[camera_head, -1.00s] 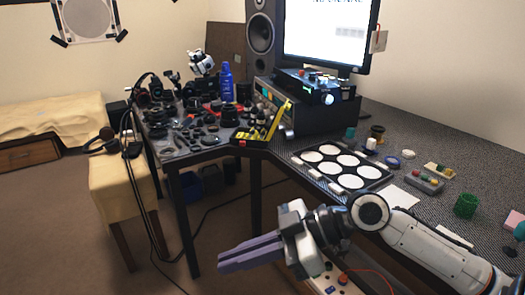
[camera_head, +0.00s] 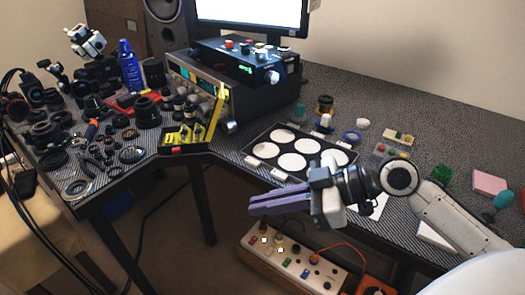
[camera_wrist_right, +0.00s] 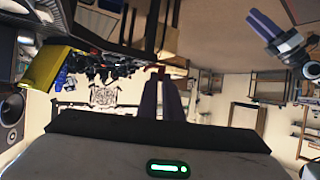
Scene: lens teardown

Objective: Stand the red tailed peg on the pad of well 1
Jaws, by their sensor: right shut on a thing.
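My right gripper (camera_head: 251,207) is in front of the table edge, short of the black tray (camera_head: 302,135), its purple fingers pointing left. It is shut; in the right wrist view a small dark reddish thing (camera_wrist_right: 155,68) shows at its fingertips, likely the red tailed peg. Most of it is hidden by the fingers. The tray lies flat on the table with several round white pads (camera_head: 283,135). No number is readable, so I cannot tell which is well 1. My left gripper (camera_wrist_right: 264,27) shows only in the right wrist view; its opening is unclear.
A yellow open case (camera_head: 190,138) stands left of the tray. Lens parts crowd the left table. A blue ring (camera_head: 352,136), a green cup (camera_head: 441,174) and a pink block (camera_head: 489,183) lie on the right. A power strip (camera_head: 290,262) is below the table edge.

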